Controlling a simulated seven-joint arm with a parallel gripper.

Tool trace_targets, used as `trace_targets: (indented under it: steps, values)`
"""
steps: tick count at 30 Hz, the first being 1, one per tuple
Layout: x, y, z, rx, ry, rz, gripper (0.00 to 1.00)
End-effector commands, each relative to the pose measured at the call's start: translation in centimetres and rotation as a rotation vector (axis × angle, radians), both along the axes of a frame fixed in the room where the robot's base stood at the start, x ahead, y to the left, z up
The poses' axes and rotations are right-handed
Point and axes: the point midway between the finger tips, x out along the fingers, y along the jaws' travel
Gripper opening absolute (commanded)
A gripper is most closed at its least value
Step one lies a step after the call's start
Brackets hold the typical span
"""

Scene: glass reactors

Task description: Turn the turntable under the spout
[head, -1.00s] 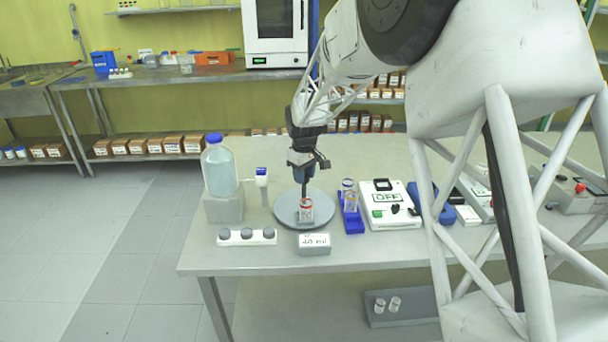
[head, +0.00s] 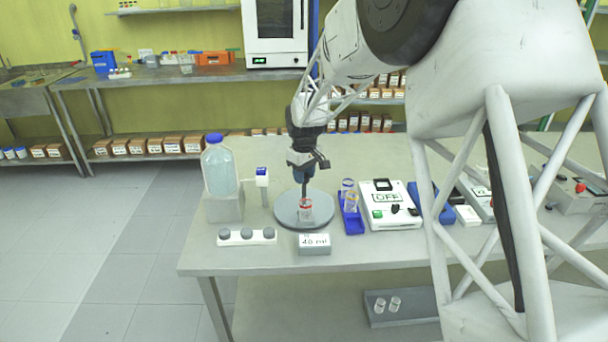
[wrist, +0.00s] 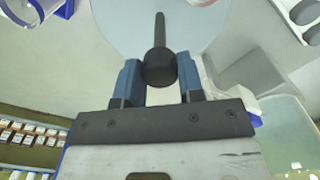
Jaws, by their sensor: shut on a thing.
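The turntable (head: 286,214) is a grey round disc on the bench. A small glass beaker with a red band (head: 305,211) stands on it. The spout (head: 262,177), white with a blue top, stands beside the disc on its left, joined to a large bottle (head: 219,168) on a grey block. My gripper (head: 304,178) is above the far part of the disc. In the wrist view, my gripper (wrist: 159,78) has its blue fingers on both sides of a black knob (wrist: 159,66) with a thin dark rod. The turntable (wrist: 118,28) lies beyond it.
A label block reading 40 ml (head: 314,244) stands in front of the disc. A blue rack with vials (head: 352,220) and a white device (head: 391,206) stand close on the right.

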Motion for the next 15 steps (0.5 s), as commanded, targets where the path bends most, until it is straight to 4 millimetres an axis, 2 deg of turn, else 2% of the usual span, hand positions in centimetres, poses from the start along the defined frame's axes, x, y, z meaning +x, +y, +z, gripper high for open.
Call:
trace_targets:
  steps: [15]
  values:
    - [-0.04, 0.06, 0.05, 0.001, 0.001, -0.108, 0.00]
